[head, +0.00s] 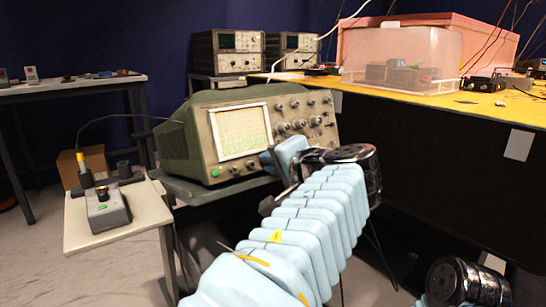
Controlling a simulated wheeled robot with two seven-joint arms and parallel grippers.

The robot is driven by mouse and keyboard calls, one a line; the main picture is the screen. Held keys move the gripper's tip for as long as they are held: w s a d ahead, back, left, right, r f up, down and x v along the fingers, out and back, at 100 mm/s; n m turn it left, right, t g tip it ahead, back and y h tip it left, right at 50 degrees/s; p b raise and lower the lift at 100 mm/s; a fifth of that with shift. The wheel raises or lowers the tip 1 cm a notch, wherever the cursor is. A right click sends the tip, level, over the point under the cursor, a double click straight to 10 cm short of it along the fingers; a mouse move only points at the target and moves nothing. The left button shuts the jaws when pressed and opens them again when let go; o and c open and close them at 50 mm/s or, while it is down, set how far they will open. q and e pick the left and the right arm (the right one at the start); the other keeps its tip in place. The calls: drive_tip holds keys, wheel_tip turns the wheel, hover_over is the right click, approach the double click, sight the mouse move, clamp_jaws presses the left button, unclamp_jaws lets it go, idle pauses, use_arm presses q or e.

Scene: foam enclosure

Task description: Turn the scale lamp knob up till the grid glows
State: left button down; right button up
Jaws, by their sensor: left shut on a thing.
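The green-cased oscilloscope (180,142) stands on a dark stand, its front panel facing me and to the right. Its screen (240,128) is pale with a yellow-green grid that shows brightly. My left gripper (270,162) is at the panel just right of the screen's lower corner. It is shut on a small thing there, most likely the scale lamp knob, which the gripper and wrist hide. Other knobs (300,124) on the panel's upper right are in plain view. My right gripper is not in view.
A small side table (85,235) at left holds a grey box with a black knob (105,208). A yellow-topped bench (440,98) at right carries a clear bin (400,50). Two more instruments (228,50) stand behind. My left arm covers the middle foreground.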

use_arm(q)
drive_tip(key=shift+r+m+p, duration=0.1)
drive_tip(key=shift+m+p, duration=0.3)
drive_tip(key=shift+m, duration=0.5)
drive_tip(key=c, duration=1.1)
unclamp_jaws()
drive_tip(key=shift+c, duration=0.2)
drive_tip(key=v, duration=1.3)
drive_tip(key=shift+s+p, duration=0.4)
drive_tip(key=shift+p, duration=0.05)
drive_tip(key=shift+d, duration=0.15)
